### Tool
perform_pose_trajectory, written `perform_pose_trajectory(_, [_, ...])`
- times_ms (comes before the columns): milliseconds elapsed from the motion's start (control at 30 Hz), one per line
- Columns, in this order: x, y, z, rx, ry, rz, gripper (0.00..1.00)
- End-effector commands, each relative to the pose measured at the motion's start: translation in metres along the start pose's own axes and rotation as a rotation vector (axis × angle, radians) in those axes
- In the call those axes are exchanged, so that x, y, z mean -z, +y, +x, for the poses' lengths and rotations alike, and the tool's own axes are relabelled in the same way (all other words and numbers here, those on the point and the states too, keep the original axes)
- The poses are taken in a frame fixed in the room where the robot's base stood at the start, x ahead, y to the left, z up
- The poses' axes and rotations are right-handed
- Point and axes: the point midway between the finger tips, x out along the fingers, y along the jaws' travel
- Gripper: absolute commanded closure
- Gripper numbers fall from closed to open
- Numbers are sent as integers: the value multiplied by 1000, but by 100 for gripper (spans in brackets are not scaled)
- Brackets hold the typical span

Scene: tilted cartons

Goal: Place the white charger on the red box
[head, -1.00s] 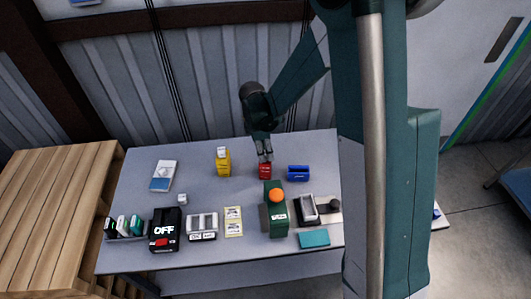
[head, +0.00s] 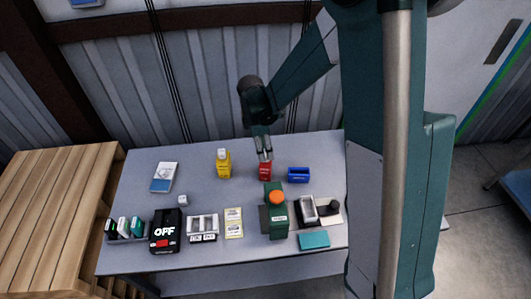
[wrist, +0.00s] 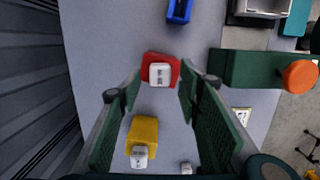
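The red box (head: 265,172) stands on the table under my gripper (head: 264,156). In the wrist view the red box (wrist: 150,59) carries a small white block with dark lettering, which looks like the white charger (wrist: 160,74). The charger rests on the red box's top, between and beyond my fingertips. In the wrist view my gripper (wrist: 160,82) is open, with a gap on both sides of the charger and nothing held. In the head view my fingers mostly hide the charger.
A yellow box (head: 223,170) with a white piece on top stands left of the red box. A blue holder (head: 298,175) stands to its right. A green block with an orange knob (head: 277,197) stands close in front. A small white cube (head: 182,200) lies further left.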

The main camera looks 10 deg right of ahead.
Motion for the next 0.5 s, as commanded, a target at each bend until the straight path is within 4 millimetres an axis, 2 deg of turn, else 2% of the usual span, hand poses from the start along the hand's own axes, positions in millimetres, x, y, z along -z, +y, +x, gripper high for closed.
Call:
perform_pose_trajectory(300, [0, 0, -49, 0, 0, 0, 65])
perform_pose_trajectory(500, [0, 0, -74, 0, 0, 0, 65])
